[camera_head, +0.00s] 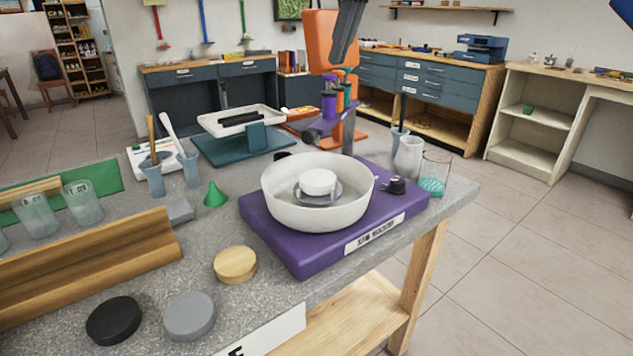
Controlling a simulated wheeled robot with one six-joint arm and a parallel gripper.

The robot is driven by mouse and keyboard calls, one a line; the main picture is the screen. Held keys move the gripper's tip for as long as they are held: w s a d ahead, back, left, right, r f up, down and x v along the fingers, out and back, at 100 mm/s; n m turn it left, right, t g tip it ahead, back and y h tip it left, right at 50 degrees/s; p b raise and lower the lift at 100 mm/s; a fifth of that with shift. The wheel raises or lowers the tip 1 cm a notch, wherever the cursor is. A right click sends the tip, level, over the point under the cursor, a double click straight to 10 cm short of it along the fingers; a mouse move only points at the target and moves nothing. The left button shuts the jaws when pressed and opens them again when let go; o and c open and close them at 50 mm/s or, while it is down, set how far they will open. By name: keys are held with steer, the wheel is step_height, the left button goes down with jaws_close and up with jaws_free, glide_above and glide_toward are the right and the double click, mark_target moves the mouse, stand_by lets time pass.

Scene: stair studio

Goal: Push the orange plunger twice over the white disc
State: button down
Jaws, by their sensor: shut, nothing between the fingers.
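The white disc (318,181) sits on a grey round piece inside a wide white bowl (288,214). The bowl stands on a purple base (312,262) with a black knob. Behind it is an orange stand (319,50) with a purple bracket (322,131) carrying several small coloured cylinders. I cannot tell which orange part is the plunger. My gripper (339,60) shows as dark fingers at the top centre, in front of the orange stand in the picture. It is shut and empty, above and apart from the disc. Its upper part is cut off by the frame.
Beakers (433,177) and a cup (408,158) stand right of the bowl. A green cone (214,195), a wooden disc (235,265), black and grey discs, and a wooden rack (90,265) lie left. The grey bench ends at the right and front; floor is clear beyond.

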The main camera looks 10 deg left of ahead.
steer(key=shift+f, duration=1.1)
steer(key=shift+r, duration=1.2)
steer(key=shift+f, duration=0.15)
steer(key=shift+f, duration=1)
steer(key=shift+r, duration=1.15)
